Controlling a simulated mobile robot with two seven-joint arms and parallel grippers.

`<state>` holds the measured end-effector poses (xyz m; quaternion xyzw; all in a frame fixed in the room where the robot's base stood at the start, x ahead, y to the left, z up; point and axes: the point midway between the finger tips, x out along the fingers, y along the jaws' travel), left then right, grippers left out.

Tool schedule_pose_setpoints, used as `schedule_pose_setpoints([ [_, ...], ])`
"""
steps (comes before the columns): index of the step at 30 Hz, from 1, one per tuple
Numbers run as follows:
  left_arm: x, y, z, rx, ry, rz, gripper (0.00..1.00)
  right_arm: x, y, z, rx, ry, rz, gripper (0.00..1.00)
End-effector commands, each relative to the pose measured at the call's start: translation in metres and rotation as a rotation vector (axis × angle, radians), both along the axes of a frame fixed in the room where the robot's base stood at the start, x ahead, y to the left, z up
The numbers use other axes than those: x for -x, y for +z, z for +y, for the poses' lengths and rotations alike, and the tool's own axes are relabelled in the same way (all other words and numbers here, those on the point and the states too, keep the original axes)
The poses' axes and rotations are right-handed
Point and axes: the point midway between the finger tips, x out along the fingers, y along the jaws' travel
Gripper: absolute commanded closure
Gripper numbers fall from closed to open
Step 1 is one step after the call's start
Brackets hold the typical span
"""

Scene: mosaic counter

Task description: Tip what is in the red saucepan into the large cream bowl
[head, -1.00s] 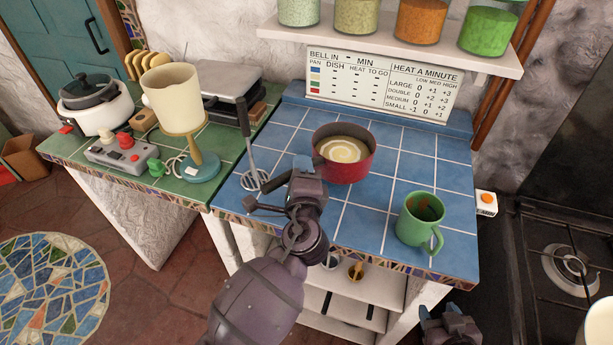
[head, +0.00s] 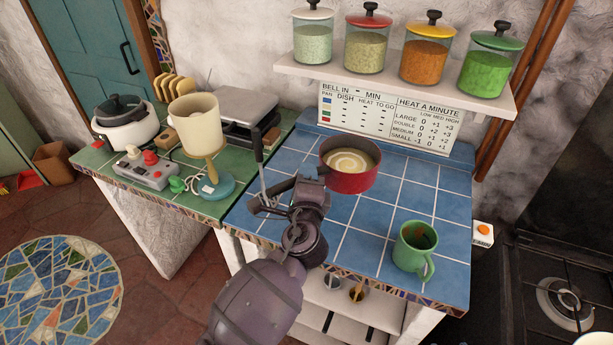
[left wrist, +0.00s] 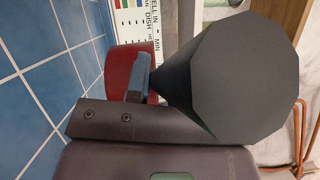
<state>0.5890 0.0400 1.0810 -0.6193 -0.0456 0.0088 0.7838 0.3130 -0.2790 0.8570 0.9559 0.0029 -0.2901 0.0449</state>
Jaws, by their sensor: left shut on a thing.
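The red saucepan (head: 349,182) is at the middle of the head view, upright, with a pale swirled cream filling (head: 350,160) inside. My left gripper (head: 312,184) is shut on its handle and holds it a little above the blue tiled counter. In the left wrist view the dark handle (left wrist: 235,75) runs large past the fingers, with the red pan side (left wrist: 122,70) behind. A cream round rim (head: 594,340) shows at the bottom right corner by the hob; it may be the large cream bowl, but most is cut off. At most a dark sliver of my right gripper shows at the bottom edge.
A green mug (head: 412,252) stands at the counter's front right. A masher-like utensil (head: 260,175) stands left of my gripper. The jar shelf (head: 400,75) overhangs behind.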

Motion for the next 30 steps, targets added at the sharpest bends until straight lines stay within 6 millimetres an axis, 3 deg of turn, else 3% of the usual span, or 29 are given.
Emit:
schedule_pose_setpoints([
  [2,0.000,0.004,-0.001,0.004,-0.002,-0.007,1.00,-0.001,0.001,0.001,-0.001,0.000,-0.003,0.47],
  [3,0.000,0.004,-0.001,0.004,-0.002,-0.007,0.83,-0.001,0.002,0.001,-0.002,-0.001,-0.004,0.47],
  [7,0.000,0.004,-0.001,0.003,-0.002,-0.007,1.00,-0.001,0.003,0.001,-0.003,-0.001,-0.007,0.47],
  [20,0.001,0.009,0.001,0.005,-0.010,-0.009,1.00,-0.002,0.003,0.001,-0.003,0.000,-0.009,0.47],
  [23,0.003,0.017,0.010,0.004,-0.018,-0.011,1.00,-0.002,0.003,0.001,-0.002,0.000,-0.008,0.47],
  [30,0.023,0.028,0.057,0.001,-0.044,-0.012,1.00,-0.004,0.001,0.001,-0.001,0.001,-0.017,0.47],
])
